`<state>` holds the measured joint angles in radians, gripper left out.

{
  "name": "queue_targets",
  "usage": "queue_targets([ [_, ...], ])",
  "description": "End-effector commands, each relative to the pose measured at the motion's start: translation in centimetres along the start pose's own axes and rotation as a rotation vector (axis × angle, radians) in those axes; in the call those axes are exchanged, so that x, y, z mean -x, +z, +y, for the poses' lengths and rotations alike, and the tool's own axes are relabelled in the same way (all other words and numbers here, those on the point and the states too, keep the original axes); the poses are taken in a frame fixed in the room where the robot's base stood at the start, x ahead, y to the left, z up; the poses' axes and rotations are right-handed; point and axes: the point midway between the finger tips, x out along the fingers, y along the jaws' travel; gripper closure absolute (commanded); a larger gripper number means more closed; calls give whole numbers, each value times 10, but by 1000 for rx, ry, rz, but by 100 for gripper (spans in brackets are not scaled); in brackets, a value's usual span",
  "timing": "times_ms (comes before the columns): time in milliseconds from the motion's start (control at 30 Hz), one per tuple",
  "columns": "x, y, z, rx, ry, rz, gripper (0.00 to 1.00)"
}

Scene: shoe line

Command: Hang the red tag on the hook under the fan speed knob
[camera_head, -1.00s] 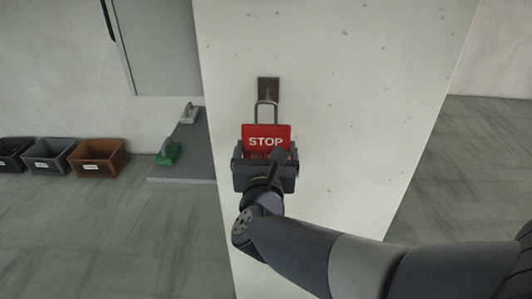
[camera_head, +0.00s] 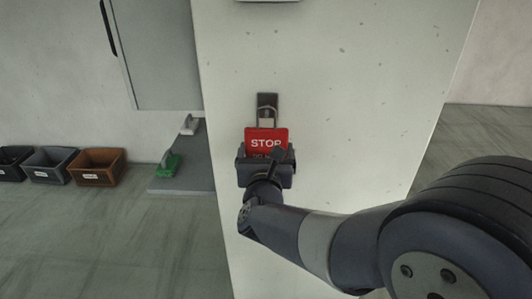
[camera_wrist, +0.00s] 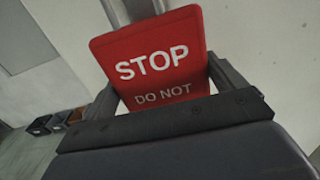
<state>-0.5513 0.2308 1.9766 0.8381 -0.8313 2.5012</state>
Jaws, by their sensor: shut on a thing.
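The red tag (camera_head: 266,138) reads STOP and stands upright in front of the white panel. Its grey loop (camera_head: 267,117) overlaps the dark hook plate (camera_head: 267,98) on the panel. I cannot tell whether the loop is around the hook or only in front of it. My gripper (camera_head: 265,160) is shut on the lower part of the tag. In the wrist view the tag (camera_wrist: 150,60) shows STOP and DO NOT between the fingers, tilted in the picture; its lower edge is hidden. The fan speed knob is not visible.
A pale box edge (camera_head: 268,1) shows above the plate. At the left, several bins, including a brown one (camera_head: 97,178), stand on the floor. A grey board (camera_head: 185,183) holds a green-based object (camera_head: 168,165) and a pale one. The panel around the tag is clear.

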Motion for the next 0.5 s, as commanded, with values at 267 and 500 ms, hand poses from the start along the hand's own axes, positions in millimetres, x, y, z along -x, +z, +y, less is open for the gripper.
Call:
queue_targets([
  [267,-17,1,0,0,-1,1,33],
  [500,-29,-6,0,-2,-1,-2,33],
])
